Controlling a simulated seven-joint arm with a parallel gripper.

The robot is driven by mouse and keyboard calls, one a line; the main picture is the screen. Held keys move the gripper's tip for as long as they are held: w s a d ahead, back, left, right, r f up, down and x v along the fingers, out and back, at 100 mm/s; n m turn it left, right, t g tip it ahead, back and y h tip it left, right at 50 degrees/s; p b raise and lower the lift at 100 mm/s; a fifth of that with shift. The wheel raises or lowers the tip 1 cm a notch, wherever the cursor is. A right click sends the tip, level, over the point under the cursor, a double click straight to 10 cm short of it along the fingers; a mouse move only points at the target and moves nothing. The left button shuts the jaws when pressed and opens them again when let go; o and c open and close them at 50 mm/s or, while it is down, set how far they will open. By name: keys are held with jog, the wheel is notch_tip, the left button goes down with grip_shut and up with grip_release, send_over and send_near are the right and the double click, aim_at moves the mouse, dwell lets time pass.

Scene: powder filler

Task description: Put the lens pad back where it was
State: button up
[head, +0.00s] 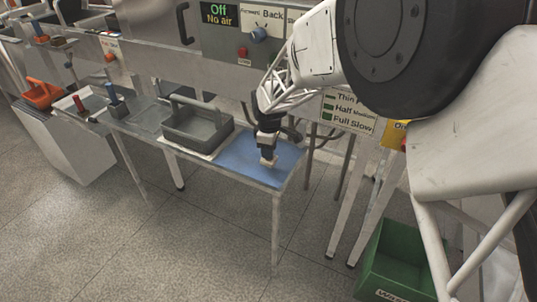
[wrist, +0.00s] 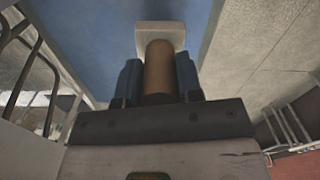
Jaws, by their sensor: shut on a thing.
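The lens pad is a brown cylindrical handle (wrist: 159,72) with a pale cream block (wrist: 160,37) at its far end. My gripper (wrist: 159,82) is shut on the brown handle, with a dark finger on each side. In the head view my gripper (head: 267,145) points down over the blue mat (head: 236,153) at the right end of the bench. The pad's pale end (head: 268,160) shows just under the fingers, over the mat. I cannot tell whether it touches the mat.
A grey handled bin (head: 193,130) stands just left of the mat. A blue-handled tool (head: 115,101) and a red-handled tool (head: 80,105) are further left, with an orange container (head: 41,96). A control panel (head: 243,38) is behind. A green crate (head: 397,262) stands on the floor at right.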

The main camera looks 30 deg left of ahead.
jog(key=shift+w+a, duration=0.4)
jog(key=shift+w, duration=0.05)
jog(key=shift+f, duration=0.15)
jog(key=shift+f, duration=1.65)
jog(key=shift+f, duration=0.15)
jog(key=o, duration=0.9)
notch_tip(320, 180, up, 12)
jog(key=shift+r, duration=0.15)
